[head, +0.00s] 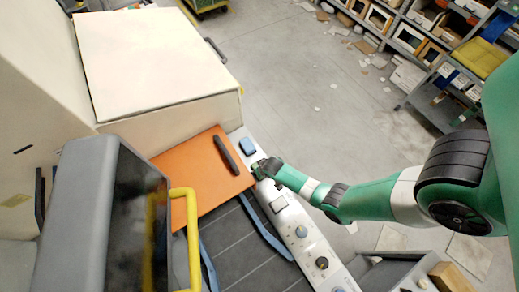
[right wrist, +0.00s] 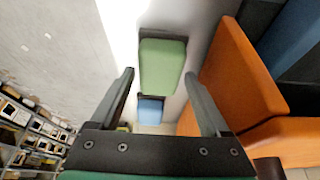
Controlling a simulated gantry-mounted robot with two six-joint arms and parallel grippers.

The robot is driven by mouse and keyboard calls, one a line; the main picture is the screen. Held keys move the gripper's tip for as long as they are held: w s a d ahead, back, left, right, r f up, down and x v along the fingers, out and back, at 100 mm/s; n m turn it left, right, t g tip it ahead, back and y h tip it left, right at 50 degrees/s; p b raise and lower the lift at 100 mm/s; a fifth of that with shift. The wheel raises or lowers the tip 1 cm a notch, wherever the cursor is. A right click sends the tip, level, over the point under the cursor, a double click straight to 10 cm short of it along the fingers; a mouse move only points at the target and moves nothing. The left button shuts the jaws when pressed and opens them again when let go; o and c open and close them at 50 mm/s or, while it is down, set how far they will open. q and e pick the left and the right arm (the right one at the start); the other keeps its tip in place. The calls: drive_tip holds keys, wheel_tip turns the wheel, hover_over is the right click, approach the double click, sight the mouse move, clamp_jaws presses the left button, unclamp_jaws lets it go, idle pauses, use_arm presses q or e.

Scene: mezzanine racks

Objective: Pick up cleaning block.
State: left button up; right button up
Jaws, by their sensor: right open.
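A green block (right wrist: 163,62) lies on the pale panel strip (head: 291,212). It shows between the two finger tips of my right gripper (right wrist: 159,76), which is open, with a gap on each side. In the head view my right gripper (head: 264,168) is at the strip beside the orange panel and covers much of the green block. A blue block (right wrist: 150,109) lies on the same strip close by; it also shows in the head view (head: 248,146). The frames do not tell which block is the cleaning block. My left gripper is not in view.
The orange panel (head: 195,172) with a dark handle borders the strip. A grey screen housing with a yellow rail (head: 180,192) stands at the left front. Knobs (head: 322,263) sit lower on the strip. Shelves (head: 425,35) stand across open floor.

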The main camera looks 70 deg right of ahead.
drive_tip(key=c, duration=1.2)
drive_tip(key=shift+o, duration=0.2)
drive_tip(key=shift+r, duration=0.1)
drive_tip(key=shift+r+p, duration=0.35)
drive_tip(key=shift+r, duration=0.15)
wheel_tip(320, 180, up, 3)
drive_tip(key=shift+s+r+p, duration=0.1)
drive_tip(key=shift+p, duration=0.95)
drive_tip(key=s+a+r+p, duration=0.1)
drive_tip(key=s+r+p, duration=0.6)
drive_tip(key=s, duration=0.6)
drive_tip(key=shift+s+r+p, duration=0.35)
drive_tip(key=shift+s+r, duration=0.05)
drive_tip(key=shift+r, duration=0.5)
drive_tip(key=o, duration=0.8)
drive_tip(key=shift+a, duration=0.1)
drive_tip(key=c, duration=0.6)
